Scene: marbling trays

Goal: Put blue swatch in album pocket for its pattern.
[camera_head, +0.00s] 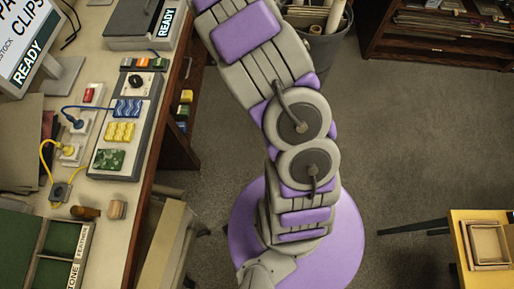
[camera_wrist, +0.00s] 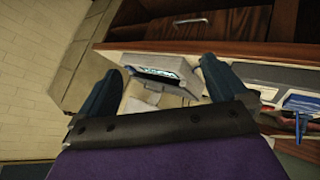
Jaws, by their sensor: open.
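The blue swatch (camera_head: 127,108), with a wavy pattern, lies at the upper part of a grey board (camera_head: 138,150) on the left table in the head view. A yellow swatch (camera_head: 119,132) and a green swatch (camera_head: 110,159) lie below it. A tray-like holder with green pockets (camera_head: 62,238), likely the album, is at the lower left; its labels read FEATHER and, partly cut off, what looks like STONE. My gripper (camera_wrist: 160,88) shows in the wrist view with its two dark fingers wide apart and nothing between them. In the head view my gripper cannot be made out.
The table (camera_head: 134,212) also bears cabled plugs (camera_head: 72,152), a wooden stamp-like piece (camera_head: 117,209) and a READY box (camera_head: 145,22). A bin (camera_head: 322,45) and a shelf (camera_head: 430,40) stand at the back. A yellow table (camera_head: 462,235) is at right. Floor between is open.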

